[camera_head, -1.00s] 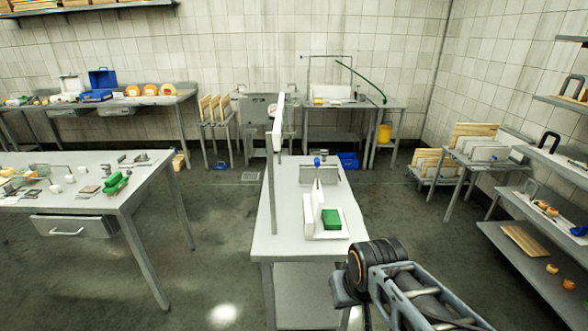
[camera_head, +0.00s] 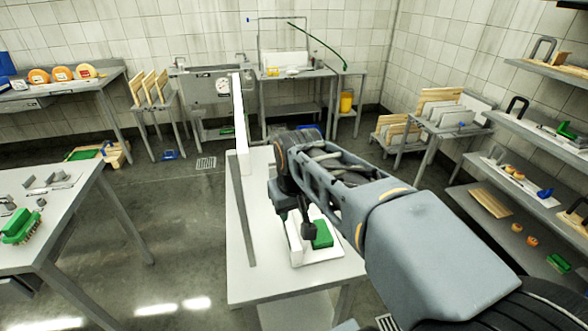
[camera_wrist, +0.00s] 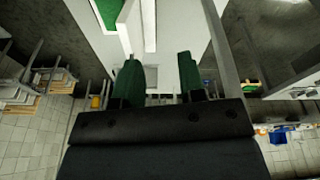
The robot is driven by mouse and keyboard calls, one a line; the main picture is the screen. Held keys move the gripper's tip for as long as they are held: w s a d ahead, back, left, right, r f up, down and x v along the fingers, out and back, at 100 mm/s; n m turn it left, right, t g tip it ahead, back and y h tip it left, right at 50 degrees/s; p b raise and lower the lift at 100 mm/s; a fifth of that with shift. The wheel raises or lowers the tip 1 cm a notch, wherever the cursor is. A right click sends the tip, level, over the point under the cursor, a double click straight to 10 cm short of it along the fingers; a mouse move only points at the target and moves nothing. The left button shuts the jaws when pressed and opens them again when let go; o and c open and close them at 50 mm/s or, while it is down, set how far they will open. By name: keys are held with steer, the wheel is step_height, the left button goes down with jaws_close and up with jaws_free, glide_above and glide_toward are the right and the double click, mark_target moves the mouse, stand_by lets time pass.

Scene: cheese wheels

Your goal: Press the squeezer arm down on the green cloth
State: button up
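The green cloth (camera_head: 322,234) lies on the white squeezer base (camera_head: 325,254) on the narrow table. It also shows at the top left of the wrist view (camera_wrist: 108,12). A white upright plate (camera_head: 294,243) stands just left of the cloth. I cannot make out the squeezer arm, and my own arm hides part of the device. My gripper (camera_head: 306,226) hangs beside the plate and the cloth in the head view.
The white narrow table (camera_head: 262,285) is bare in front of the squeezer. A tall thin panel (camera_head: 240,130) rises along its left side. A second table (camera_head: 70,215) with brushes and small tools stands at left. Shelves (camera_head: 535,145) line the right.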

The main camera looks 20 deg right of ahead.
steer(key=w+d+r+g+p, duration=0.25)
steer(key=w+d+r, duration=0.35)
steer(key=w+r, duration=0.5)
steer(key=shift+h, duration=0.3)
steer(key=f, duration=0.9)
steer(key=d+f, duration=0.1)
steer(key=f, duration=0.3)
steer(key=shift+s+f, duration=0.15)
steer(key=shift+f, duration=0.2)
steer(key=shift+c, duration=0.5)
jaws_close()
